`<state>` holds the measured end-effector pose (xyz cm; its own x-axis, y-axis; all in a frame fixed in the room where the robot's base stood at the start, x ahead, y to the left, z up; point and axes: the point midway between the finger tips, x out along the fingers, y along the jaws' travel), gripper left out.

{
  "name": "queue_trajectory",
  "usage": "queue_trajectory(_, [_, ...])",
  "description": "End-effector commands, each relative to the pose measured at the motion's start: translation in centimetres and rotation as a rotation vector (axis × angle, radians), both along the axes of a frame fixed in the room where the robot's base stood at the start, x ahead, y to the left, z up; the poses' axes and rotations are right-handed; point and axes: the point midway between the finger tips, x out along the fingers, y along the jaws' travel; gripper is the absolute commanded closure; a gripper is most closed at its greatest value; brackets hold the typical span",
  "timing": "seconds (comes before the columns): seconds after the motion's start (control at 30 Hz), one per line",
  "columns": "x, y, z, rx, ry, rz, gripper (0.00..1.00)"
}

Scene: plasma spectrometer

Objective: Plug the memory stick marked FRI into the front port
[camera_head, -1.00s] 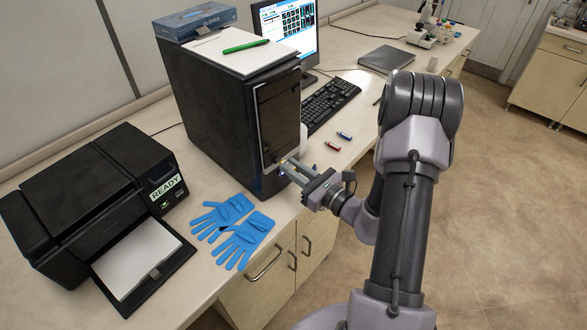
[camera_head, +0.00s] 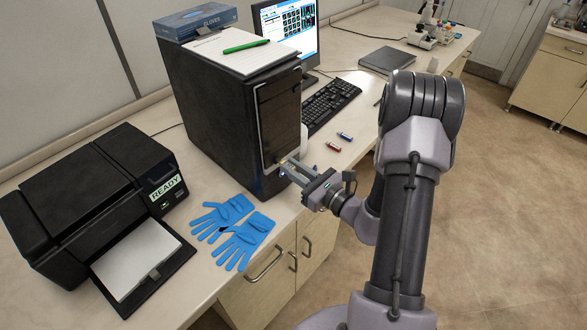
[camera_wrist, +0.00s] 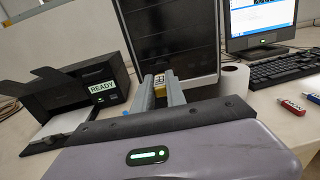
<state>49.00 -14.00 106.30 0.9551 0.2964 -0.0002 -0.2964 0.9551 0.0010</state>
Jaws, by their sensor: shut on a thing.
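My gripper (camera_head: 285,168) is shut on a small yellow memory stick (camera_wrist: 159,82), held between the fingertips in the wrist view. Its dark marking is too small to read for sure. The stick points at the lower front of the black computer tower (camera_head: 225,130), which also shows in the wrist view (camera_wrist: 168,35). The fingertips are close to the tower's front face. The front port is hidden behind the stick and fingers, and I cannot tell whether the stick's end is in it.
A red stick (camera_head: 333,146) and a blue stick (camera_head: 345,135) lie on the desk right of the tower, near the keyboard (camera_head: 332,103). Blue gloves (camera_head: 235,230) lie left of my gripper, by the printer (camera_head: 95,200). A notepad (camera_head: 240,52) is on the tower.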

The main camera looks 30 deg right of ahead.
Motion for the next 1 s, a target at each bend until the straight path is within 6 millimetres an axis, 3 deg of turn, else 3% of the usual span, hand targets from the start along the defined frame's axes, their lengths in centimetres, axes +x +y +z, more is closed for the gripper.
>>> queue_trajectory(1.0, [1.5,0.5,0.0,-0.001,0.0,0.001,1.0])
